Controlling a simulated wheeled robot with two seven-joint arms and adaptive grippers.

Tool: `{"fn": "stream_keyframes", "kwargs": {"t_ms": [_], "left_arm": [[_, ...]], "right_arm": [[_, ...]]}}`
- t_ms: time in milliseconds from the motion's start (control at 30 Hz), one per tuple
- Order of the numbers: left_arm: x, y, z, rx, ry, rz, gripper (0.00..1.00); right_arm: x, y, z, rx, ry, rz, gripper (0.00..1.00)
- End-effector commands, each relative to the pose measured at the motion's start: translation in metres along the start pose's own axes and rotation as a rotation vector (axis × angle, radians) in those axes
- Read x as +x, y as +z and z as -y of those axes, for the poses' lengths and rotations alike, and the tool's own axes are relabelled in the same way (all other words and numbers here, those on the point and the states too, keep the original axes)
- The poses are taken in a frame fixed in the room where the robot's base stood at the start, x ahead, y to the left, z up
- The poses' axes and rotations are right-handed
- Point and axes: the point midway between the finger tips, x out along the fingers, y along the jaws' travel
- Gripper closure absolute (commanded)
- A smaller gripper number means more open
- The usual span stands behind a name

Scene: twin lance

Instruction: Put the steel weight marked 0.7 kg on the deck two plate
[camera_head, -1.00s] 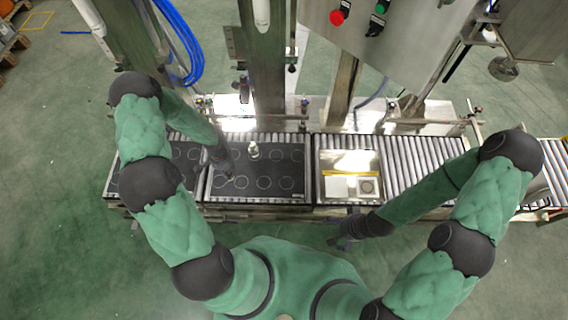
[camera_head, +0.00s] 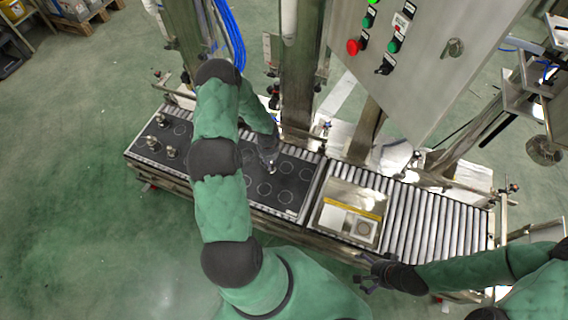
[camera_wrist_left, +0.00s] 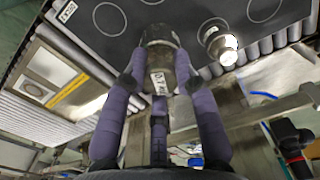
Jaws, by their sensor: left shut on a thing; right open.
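The steel weight marked 0.7 kg (camera_wrist_left: 160,65) is between the fingers of my left gripper (camera_wrist_left: 158,85), its label facing the wrist camera. In the head view, my left gripper (camera_head: 268,150) is over the black plate with ring outlines (camera_head: 290,185) beside the tray; the arm partly hides that area. I cannot tell whether the held weight touches the plate. A second steel weight (camera_wrist_left: 222,45) stands on that plate in the left wrist view. Another black plate (camera_head: 142,150) lies further left. I cannot read which plate is deck two. My right gripper (camera_head: 372,274) is open, empty, in front of the conveyor.
Several small weights (camera_head: 170,152) stand on the left plate. A metal tray (camera_head: 325,217) with a yellow strip and pale blocks sits right of the middle plate. Bare rollers (camera_head: 425,225) run further right. Posts and a control panel (camera_head: 430,60) stand behind the conveyor.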

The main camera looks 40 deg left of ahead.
Motion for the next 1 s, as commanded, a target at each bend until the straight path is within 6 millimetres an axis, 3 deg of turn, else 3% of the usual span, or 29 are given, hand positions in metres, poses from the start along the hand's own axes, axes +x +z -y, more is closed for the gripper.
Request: {"fn": "stream_keyframes", "kwargs": {"t_ms": [300, 500, 700, 1000], "left_arm": [[0.028, -0.059, -0.014, 0.002, 0.000, -0.005, 1.00], [0.059, -0.082, -0.018, 0.001, 0.000, -0.003, 1.00], [0.075, -0.097, -0.021, 0.001, -0.001, -0.004, 1.00], [0.090, -0.105, -0.023, 0.001, 0.000, -0.002, 1.00]], "right_arm": [[0.017, -0.001, -0.006, 0.000, 0.000, 0.000, 0.00], [0.031, -0.002, -0.011, 0.000, 0.000, -0.001, 0.00], [0.038, -0.002, -0.014, 0.000, 0.000, -0.001, 0.00], [0.045, -0.002, -0.016, 0.000, 0.000, -0.001, 0.00]]}}
